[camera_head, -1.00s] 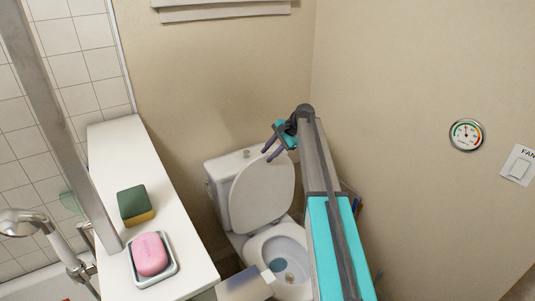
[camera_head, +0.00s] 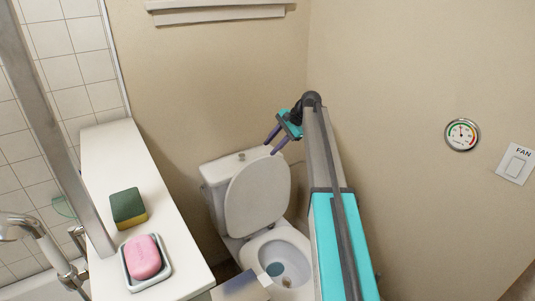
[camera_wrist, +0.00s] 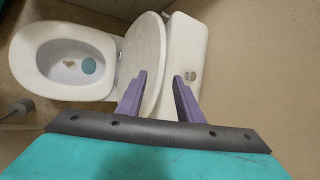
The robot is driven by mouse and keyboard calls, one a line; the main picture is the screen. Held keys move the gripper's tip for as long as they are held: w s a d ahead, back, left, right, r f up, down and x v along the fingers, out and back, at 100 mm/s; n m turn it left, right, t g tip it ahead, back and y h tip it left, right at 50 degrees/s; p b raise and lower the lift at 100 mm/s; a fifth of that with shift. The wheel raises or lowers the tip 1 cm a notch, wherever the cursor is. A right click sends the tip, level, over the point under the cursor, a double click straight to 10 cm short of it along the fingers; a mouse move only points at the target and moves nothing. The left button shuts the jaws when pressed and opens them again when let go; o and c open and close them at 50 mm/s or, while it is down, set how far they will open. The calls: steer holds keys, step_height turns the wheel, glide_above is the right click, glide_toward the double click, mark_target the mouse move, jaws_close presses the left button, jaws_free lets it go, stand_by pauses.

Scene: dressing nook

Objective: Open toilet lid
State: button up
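The white toilet lid (camera_head: 257,193) stands raised, leaning back against the tank (camera_head: 217,174). The toilet bowl (camera_head: 282,254) is uncovered, with its inside and bluish water showing. In the wrist view the bowl (camera_wrist: 45,75) is at the left, and the lid (camera_wrist: 143,60) stands on edge beside the tank (camera_wrist: 184,50). My gripper (camera_head: 279,141) is above and to the right of the tank, near the wall. Its two purple fingers are spread apart with nothing held between them. In the wrist view the gripper (camera_wrist: 160,95) appears over the lid and tank; contact with the lid is not visible.
A white ledge (camera_head: 115,165) at the left holds a green and yellow sponge (camera_head: 128,208) and a pink soap (camera_head: 142,257) in a dish. A shower head (camera_head: 18,226) is at far left. The right wall has a round gauge (camera_head: 462,134) and a fan switch (camera_head: 515,163).

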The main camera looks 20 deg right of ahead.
steer(key=v, duration=0.6)
steer(key=shift+r+b, duration=0.2)
steer(key=shift+b, duration=0.25)
steer(key=shift+d, duration=0.15)
